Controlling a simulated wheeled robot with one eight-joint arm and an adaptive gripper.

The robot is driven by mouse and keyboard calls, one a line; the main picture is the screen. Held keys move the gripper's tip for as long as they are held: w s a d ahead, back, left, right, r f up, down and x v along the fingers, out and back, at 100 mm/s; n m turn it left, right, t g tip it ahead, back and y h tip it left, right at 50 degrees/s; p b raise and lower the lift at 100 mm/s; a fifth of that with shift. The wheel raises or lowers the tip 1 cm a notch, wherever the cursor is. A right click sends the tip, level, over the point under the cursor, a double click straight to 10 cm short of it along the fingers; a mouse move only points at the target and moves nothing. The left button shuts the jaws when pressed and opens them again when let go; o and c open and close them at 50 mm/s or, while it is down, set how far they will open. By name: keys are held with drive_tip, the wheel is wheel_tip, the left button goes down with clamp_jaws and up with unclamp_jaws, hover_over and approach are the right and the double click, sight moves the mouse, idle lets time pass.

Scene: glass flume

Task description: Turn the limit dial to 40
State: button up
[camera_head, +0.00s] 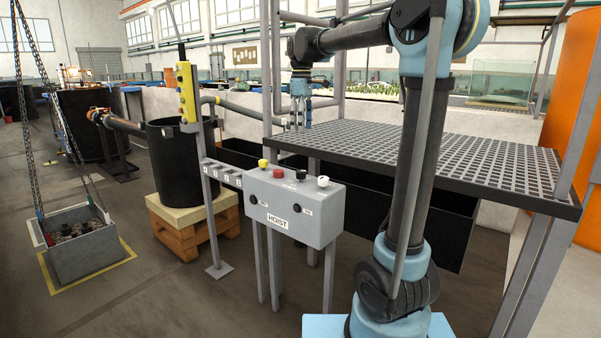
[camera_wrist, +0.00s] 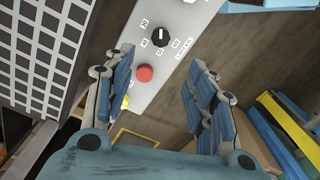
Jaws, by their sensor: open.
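The limit dial (camera_wrist: 157,37) is a round black knob with a pale pointer mark on its upper side in the wrist view. Small number labels surround it, and printing that seems to read LIMIT is beside it; the exact reading is too small to be sure of. It also shows as a black knob (camera_head: 300,175) on top of the grey HOIST box (camera_head: 294,210) in the head view. My gripper (camera_wrist: 163,58) is open and empty, its blue fingers apart. In the head view my gripper (camera_head: 300,127) hangs above the box, apart from the dial.
A red button (camera_wrist: 145,73) sits beside the dial, with a yellow knob (camera_head: 263,163) and white knob (camera_head: 322,182) on the same box. A dark grating platform (camera_head: 450,157) lies close behind. A grey post with a yellow pendant (camera_head: 187,92) stands left of the box.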

sight(301, 171)
wheel_tip(301, 171, down, 17)
drive_tip(key=shift+f, duration=0.15)
idle(0.5)
